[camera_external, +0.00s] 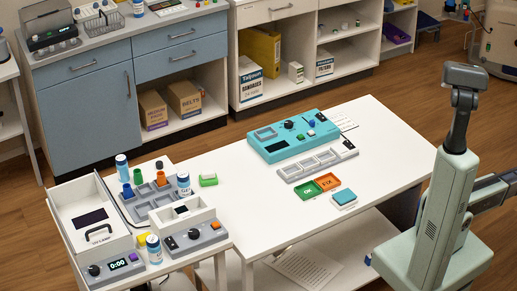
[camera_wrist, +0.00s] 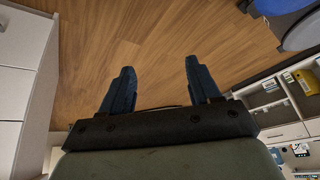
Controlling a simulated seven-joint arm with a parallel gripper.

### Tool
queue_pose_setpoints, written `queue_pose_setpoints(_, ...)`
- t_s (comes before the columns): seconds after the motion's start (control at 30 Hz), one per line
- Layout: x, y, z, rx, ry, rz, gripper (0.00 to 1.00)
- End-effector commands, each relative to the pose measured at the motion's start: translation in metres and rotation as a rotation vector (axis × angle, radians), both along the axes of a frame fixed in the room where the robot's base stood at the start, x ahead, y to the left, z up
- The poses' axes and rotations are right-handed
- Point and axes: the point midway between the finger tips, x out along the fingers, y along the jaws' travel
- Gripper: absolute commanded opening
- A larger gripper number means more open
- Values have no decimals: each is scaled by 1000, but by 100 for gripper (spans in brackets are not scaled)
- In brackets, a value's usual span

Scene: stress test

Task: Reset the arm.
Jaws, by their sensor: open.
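My gripper (camera_wrist: 158,90) shows in the wrist view with its two dark blue fingers spread apart. Nothing is between the fingers; bare wooden floor shows beyond them. In the external view my pale green arm stands at the right, beside the white table (camera_external: 229,173). The fingers cannot be made out in that view.
Bottles and a timer box (camera_external: 117,268) crowd the left. Cabinets (camera_external: 85,95) line the back. Open floor lies between.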

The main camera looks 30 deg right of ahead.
Motion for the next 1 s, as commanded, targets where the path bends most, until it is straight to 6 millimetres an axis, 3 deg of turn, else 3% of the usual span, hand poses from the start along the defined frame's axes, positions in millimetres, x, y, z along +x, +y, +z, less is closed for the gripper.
queue_pose_setpoints(0.1, 25, 44, -51, 62, 58, 61, 62)
queue_pose_setpoints(0.3, 55, 118, -124, 154, 160, 165, 62)
queue_pose_setpoints(0.5, 73, 196, -187, 235, 268, 275, 62)
queue_pose_setpoints(0.8, 78, 321, -263, 344, 437, 454, 62)
queue_pose_setpoints(1.0, 79, 410, -292, 403, 553, 576, 62)
